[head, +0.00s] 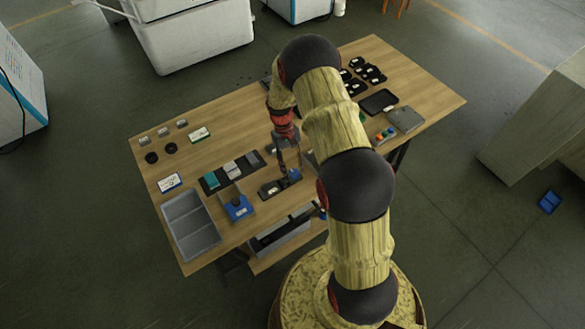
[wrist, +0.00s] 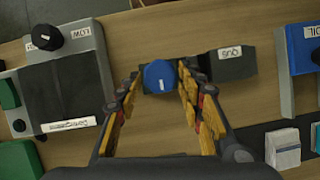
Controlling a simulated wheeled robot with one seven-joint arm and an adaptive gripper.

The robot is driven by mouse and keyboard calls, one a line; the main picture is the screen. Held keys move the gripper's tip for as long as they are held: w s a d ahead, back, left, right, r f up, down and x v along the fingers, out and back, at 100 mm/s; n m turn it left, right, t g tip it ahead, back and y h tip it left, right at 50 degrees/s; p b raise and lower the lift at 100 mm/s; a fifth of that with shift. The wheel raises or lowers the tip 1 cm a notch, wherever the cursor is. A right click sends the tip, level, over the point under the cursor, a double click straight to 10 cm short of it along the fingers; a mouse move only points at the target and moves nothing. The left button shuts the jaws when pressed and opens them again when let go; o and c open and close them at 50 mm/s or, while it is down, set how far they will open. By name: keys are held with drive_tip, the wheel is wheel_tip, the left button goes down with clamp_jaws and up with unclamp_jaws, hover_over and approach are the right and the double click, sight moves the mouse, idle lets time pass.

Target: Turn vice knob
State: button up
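The blue round knob (wrist: 159,76) has a short white mark on its top. It sits at the end of a dark block (wrist: 228,66) with a small white label, which I take as the vice. In the wrist view my gripper (wrist: 160,74) has one finger on each side of the knob. The fingers are spread, with narrow gaps visible beside it; I cannot tell their height against it. In the head view the knob (head: 294,175) shows below my gripper (head: 289,170), and the dark block (head: 270,189) lies to its left.
A grey unit with a black knob (wrist: 76,39) and a "LOW" label stands left in the wrist view. A blue-topped box (wrist: 303,48) stands right. In the head view a grey tray (head: 190,226) is at the table's left end. Bare wood surrounds the vice.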

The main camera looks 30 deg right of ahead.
drive_tip(key=shift+o, duration=1.3)
drive_tip(key=v, duration=1.2)
